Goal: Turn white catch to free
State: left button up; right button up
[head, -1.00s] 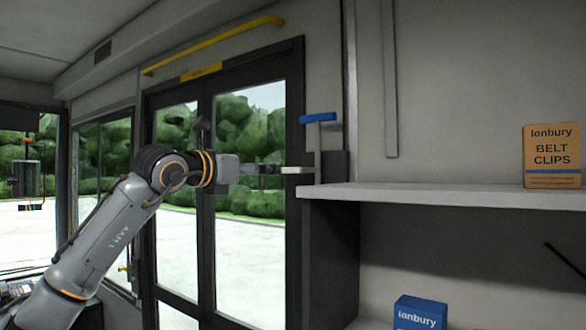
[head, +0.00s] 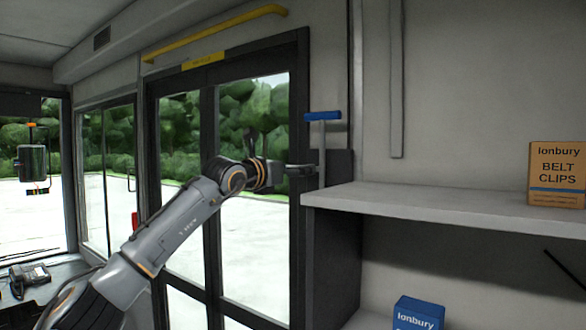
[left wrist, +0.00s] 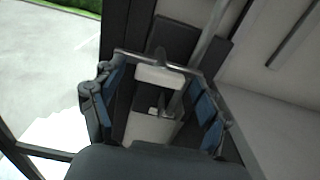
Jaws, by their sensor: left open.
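In the left wrist view, the white catch (left wrist: 158,77) is a small white block on a dark mount, with a thin grey bar along it. It lies between the spread blue-padded fingers of my left gripper (left wrist: 158,97), with room on both sides. A second pale piece (left wrist: 150,128) shows below it, partly hidden by the gripper body. In the head view, my left gripper (head: 303,171) is at the door's right edge, beside the dark panel, and hides the catch. I cannot tell how far the catch is from the fingertips. My right gripper is not in view.
A white shelf (head: 440,206) is close on the right, with a Belt Clips box (head: 557,180). A blue box (head: 418,313) is below. A yellow rail (head: 220,32) runs above the door.

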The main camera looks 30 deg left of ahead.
pick_arm(q)
jog(key=c, duration=1.2)
jog(key=shift+o, duration=0.2)
jog(key=shift+m, duration=0.3)
jog(key=shift+d+m+p, duration=0.1)
jog(key=shift+m+p, duration=0.9)
jog(key=shift+m, duration=7.7)
jog(key=o, duration=1.2)
jog(key=shift+c, duration=0.2)
